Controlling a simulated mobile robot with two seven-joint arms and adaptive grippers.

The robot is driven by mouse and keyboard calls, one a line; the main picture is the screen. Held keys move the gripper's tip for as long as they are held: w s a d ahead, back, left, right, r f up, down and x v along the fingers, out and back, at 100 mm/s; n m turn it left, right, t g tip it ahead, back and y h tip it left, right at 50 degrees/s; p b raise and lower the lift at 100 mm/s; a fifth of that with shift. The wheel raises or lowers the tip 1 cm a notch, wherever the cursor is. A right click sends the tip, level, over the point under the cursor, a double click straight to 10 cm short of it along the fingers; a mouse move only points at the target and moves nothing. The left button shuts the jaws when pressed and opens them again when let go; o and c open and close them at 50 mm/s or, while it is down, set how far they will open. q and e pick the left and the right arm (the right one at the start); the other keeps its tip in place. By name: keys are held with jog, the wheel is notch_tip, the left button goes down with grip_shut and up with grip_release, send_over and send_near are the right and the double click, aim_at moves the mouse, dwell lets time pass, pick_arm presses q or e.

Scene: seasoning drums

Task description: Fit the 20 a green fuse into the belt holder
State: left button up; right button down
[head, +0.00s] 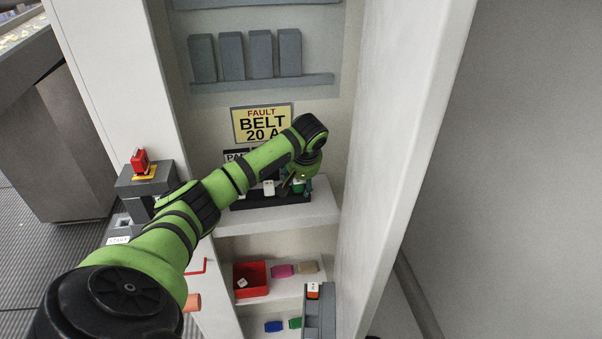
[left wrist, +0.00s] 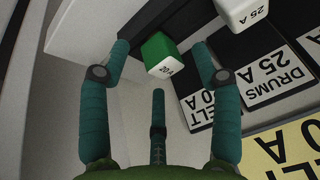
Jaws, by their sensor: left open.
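The green fuse (head: 298,187) with a white 20 A cap stands at the right end of the black holder row (head: 243,203) on the cabinet shelf. In the left wrist view the green fuse (left wrist: 158,52) shows upright against the dark holder, near the BELT label; its lower end is hidden, so I cannot tell how deep it sits. My left gripper (head: 303,180) is open at the fuse. In its wrist view the fingers (left wrist: 160,75) stand apart on either side of the fuse, with visible gaps. My right gripper is not in view.
A white 25 A fuse (head: 268,187) stands left of the green one. A yellow FAULT BELT 20 A sign (head: 262,122) hangs above. Below are a red bin (head: 251,292), pink (head: 283,271) and tan fuses (head: 308,268). The cabinet's right wall (head: 400,150) is close.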

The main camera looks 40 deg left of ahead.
pick_arm(q)
jog(key=v, duration=1.1)
jog(key=shift+r, duration=0.35)
jog(key=shift+s+f, duration=0.1)
jog(key=shift+s, duration=0.1)
